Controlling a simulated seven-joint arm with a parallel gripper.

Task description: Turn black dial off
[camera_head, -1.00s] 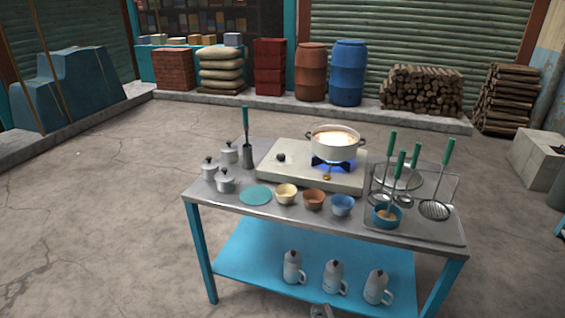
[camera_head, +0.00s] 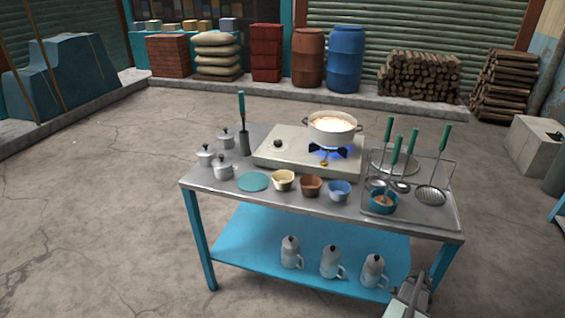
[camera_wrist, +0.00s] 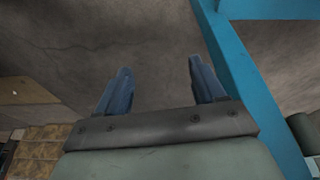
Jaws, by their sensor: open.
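The black dial (camera_head: 278,143) sits on the left part of the pale stove top (camera_head: 270,160) in the head view. A white pot (camera_head: 333,131) of milk stands on the right burner, with a blue flame (camera_head: 345,153) under it. A small brass-coloured knob (camera_head: 324,162) sits at the stove's front, below the burner. My gripper (camera_wrist: 158,68) is open and empty in the wrist view, pointing at bare floor beside a blue table leg (camera_wrist: 245,80). In the head view my gripper (camera_head: 410,288) is low at the front right, below the tabletop and far from the dial.
Bowls (camera_head: 311,186) and a teal disc (camera_head: 253,181) line the table's front edge. Grey lidded pots (camera_head: 223,168) stand at left. A rack (camera_head: 440,213) with upright green-handled utensils fills the right. Kettles (camera_head: 331,262) stand on the blue lower shelf (camera_head: 245,246).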

